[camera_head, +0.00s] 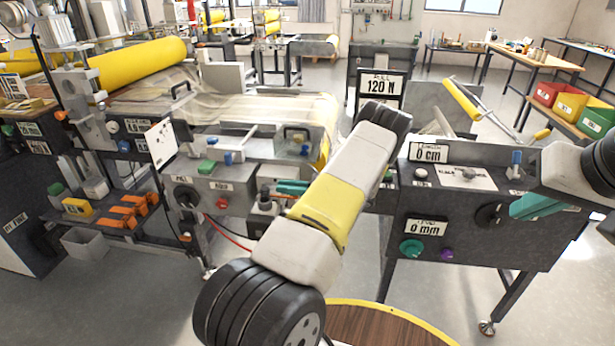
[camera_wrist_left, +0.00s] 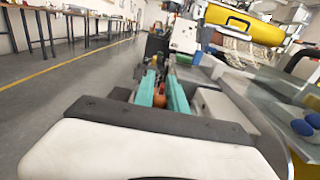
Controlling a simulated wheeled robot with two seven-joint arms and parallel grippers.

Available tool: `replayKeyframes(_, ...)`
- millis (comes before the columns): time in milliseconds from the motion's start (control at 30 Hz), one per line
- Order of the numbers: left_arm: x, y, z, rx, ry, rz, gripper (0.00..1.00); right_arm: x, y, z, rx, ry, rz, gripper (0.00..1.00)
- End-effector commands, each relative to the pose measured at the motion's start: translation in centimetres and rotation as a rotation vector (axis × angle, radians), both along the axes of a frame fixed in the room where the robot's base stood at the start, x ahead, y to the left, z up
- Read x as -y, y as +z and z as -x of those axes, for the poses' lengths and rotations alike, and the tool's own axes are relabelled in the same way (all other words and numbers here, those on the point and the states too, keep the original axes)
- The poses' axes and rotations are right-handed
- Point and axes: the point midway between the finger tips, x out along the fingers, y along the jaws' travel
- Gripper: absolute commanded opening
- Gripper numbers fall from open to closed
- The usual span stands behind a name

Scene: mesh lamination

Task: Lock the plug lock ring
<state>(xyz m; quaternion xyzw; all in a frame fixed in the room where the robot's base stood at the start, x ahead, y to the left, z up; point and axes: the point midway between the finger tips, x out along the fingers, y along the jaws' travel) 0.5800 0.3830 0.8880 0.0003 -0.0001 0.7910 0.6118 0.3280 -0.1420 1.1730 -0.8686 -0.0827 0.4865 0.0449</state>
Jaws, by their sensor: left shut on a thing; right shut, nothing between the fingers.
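In the head view, the teal fingers of my left gripper (camera_head: 291,188) reach left to a small grey socket block (camera_head: 264,206) beside the control panel with red and green buttons. In the left wrist view, the same gripper (camera_wrist_left: 161,92) is shut on a small orange-brown ring (camera_wrist_left: 159,99), which sits between the teal fingers. I take this to be the plug lock ring; its markings and turn angle are too small to read. My right gripper (camera_head: 540,206) is shut and empty in front of the right-hand dark console.
The right console (camera_head: 470,232) carries knobs and buttons. A red cable (camera_head: 232,236) hangs below the left panel (camera_head: 213,195). A round wooden table top (camera_head: 375,325) is at the bottom. The "120 N" sign (camera_head: 381,86) stands behind my left arm.

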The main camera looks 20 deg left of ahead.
Motion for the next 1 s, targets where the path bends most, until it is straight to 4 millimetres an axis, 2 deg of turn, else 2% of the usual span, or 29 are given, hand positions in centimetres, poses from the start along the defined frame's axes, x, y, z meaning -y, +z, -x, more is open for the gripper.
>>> replayKeyframes(133, 0.0, 0.1, -0.1, 0.002, -0.004, 0.000, 0.00, 0.0, 0.0, 0.0, 0.000, 0.000, 0.000, 0.00)
replayKeyframes(167, 0.0, 0.1, -0.2, 0.002, -0.004, 0.000, 0.22, 0.0, 0.0, 0.0, 0.000, 0.000, 0.000, 0.00)
replayKeyframes(233, 0.0, 0.1, -0.1, 0.002, -0.004, 0.000, 0.36, 0.0, 0.0, 0.0, 0.000, 0.000, 0.000, 0.00)
replayKeyframes(267, 0.0, 0.1, -0.1, 0.002, -0.004, 0.000, 0.38, 0.0, 0.0, 0.0, 0.000, 0.000, 0.000, 0.00)
replayKeyframes(633, 0.5, 0.0, -0.3, 0.001, -0.005, 0.001, 0.38, 0.0, 0.0, 0.0, 0.000, 0.000, 0.000, 0.00)
replayKeyframes(1000, 6.2, 0.0, -1.8, 0.001, -0.007, 0.000, 0.38, 0.0, 0.0, 0.0, 0.000, 0.000, 0.000, 0.00)
